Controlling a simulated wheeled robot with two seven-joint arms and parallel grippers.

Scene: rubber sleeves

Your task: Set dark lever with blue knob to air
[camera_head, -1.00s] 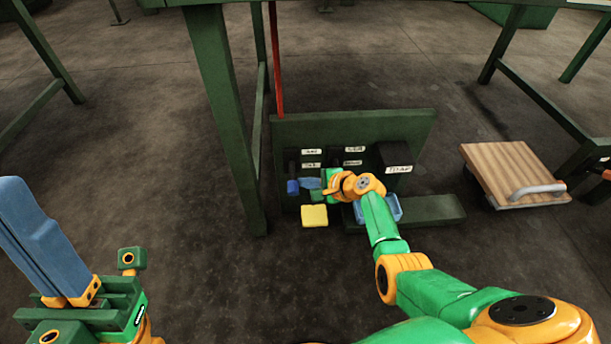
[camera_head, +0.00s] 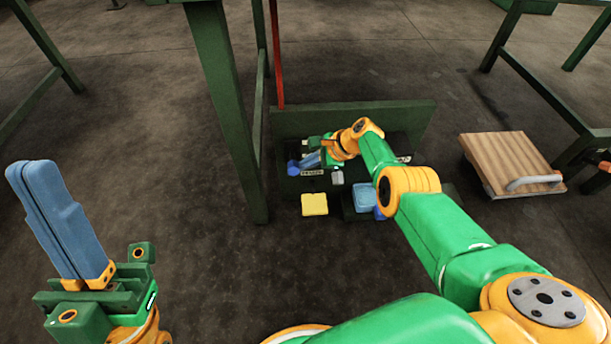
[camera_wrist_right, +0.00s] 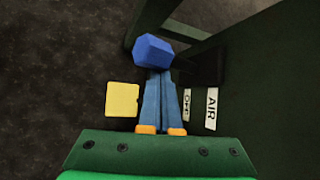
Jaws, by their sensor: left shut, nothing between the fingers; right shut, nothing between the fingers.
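The blue knob (camera_head: 293,168) sits at the left end of the green panel (camera_head: 400,112), on the floor under the table. In the right wrist view the knob (camera_wrist_right: 152,50) is right at the tips of my right gripper's blue fingers; I cannot tell whether they touch. Its dark lever is mostly hidden behind knob and fingers. The AIR label (camera_wrist_right: 211,108) and a second label, apparently OFF (camera_wrist_right: 187,105), are right of the fingers. My right gripper (camera_head: 304,162) is shut and empty. My left gripper (camera_head: 30,175) is shut and empty, pointing up at the left, far from the panel.
A yellow pad (camera_head: 314,204) lies in front of the panel. A blue tray (camera_head: 364,198) stands beside it, partly behind my right arm. A green table leg (camera_head: 232,110) rises close to the left of the panel. A wooden board with a handle (camera_head: 508,160) lies at right.

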